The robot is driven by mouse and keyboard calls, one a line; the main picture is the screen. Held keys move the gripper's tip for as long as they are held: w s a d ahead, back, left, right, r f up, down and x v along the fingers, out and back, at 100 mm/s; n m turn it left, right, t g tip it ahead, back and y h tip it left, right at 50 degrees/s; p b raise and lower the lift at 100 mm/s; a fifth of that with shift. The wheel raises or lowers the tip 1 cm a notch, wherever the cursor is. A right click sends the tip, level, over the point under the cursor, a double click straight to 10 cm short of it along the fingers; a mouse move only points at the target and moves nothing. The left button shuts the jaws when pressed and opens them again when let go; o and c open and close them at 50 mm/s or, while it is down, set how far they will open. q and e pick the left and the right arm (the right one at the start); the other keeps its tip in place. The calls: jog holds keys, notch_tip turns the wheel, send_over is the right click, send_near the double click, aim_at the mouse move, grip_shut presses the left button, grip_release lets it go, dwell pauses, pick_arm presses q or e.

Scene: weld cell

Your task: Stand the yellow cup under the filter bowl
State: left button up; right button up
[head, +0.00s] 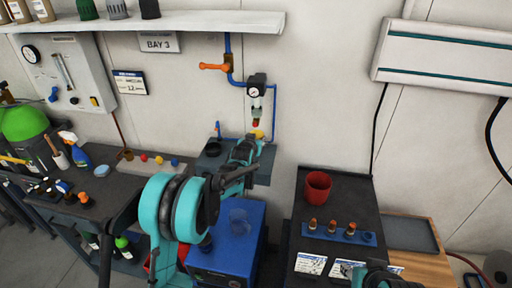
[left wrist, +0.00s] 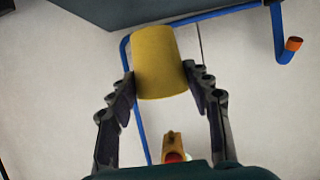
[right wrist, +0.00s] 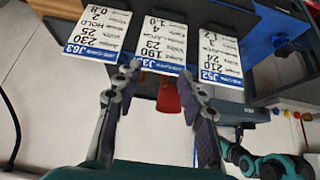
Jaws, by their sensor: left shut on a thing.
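The yellow cup (left wrist: 160,62) is between the fingers of my left gripper (left wrist: 160,88), which is shut on it, in the left wrist view. In the head view only a small part of the yellow cup (head: 257,134) shows beyond my left gripper (head: 250,145). The filter bowl (head: 256,115) hangs on the wall below a round gauge, with a red piece at its bottom. The cup is just below that red piece; the exact gap cannot be told. My right gripper (right wrist: 160,78) is open and empty, in front of printed cards.
A small grey wall shelf (head: 263,178) lies below the filter, with a dark round item (head: 212,148) on it. A blue box (head: 229,262) stands beneath. A red container (head: 317,187) and a blue rack (head: 338,234) are on the dark right bench. Blue piping runs along the wall.

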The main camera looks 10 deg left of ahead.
pick_arm(q)
notch_tip(320, 180, down, 4)
jog(key=shift+r+b, duration=0.2)
jog(key=shift+b, duration=0.2)
jog(key=shift+f, duration=0.1)
jog(key=o, duration=1.2)
